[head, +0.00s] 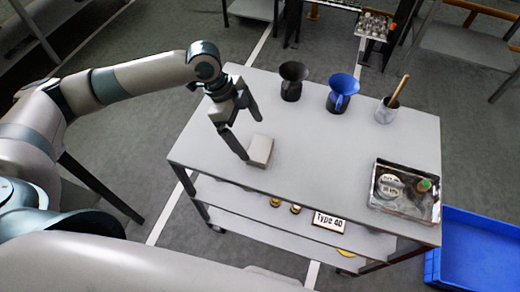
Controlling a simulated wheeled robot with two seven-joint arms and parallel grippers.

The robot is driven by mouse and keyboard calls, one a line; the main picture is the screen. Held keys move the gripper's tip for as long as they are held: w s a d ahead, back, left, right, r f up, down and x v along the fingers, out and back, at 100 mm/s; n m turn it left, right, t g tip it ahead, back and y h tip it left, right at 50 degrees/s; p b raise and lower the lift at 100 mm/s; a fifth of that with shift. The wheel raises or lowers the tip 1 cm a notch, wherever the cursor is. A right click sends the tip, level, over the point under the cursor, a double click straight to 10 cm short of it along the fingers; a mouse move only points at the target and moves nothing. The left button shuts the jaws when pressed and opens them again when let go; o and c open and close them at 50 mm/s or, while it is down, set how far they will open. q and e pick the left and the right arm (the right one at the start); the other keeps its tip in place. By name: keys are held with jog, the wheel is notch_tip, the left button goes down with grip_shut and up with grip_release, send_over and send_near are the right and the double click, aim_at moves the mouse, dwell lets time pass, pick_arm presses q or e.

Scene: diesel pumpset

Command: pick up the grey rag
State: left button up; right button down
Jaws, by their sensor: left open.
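The grey rag (260,150) looks like a small, folded, light grey-beige block. It lies on the top of the trolley table, near its left side. My left gripper (251,138) is open, with its dark fingers spread and pointing down at the rag. One fingertip is at the rag's left edge and the other is behind it. I cannot tell whether either finger touches the rag. My right gripper is not in view.
A black funnel jug (291,82), a blue funnel jug (341,92) and a pot with a wooden-handled tool (386,110) stand along the back. A metal tray (405,207) with parts is at the right. The table's middle is clear. A blue crate (480,252) stands on the floor.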

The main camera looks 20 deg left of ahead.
aim_at(259, 148)
pick_arm(q)
jog(key=shift+s+d+f+p, duration=0.15)
jog(key=shift+d+f+p, duration=0.2)
jog(key=shift+p, duration=0.1)
jog(key=p+x, duration=0.1)
jog(key=x, duration=0.2)
jog(key=shift+s+d, duration=0.2)
jog(key=shift+d, duration=0.05)
jog(key=shift+d+f+p, duration=0.15)
jog(key=shift+f+p, duration=0.15)
jog(key=shift+f, duration=0.2)
jog(key=c, duration=1.1)
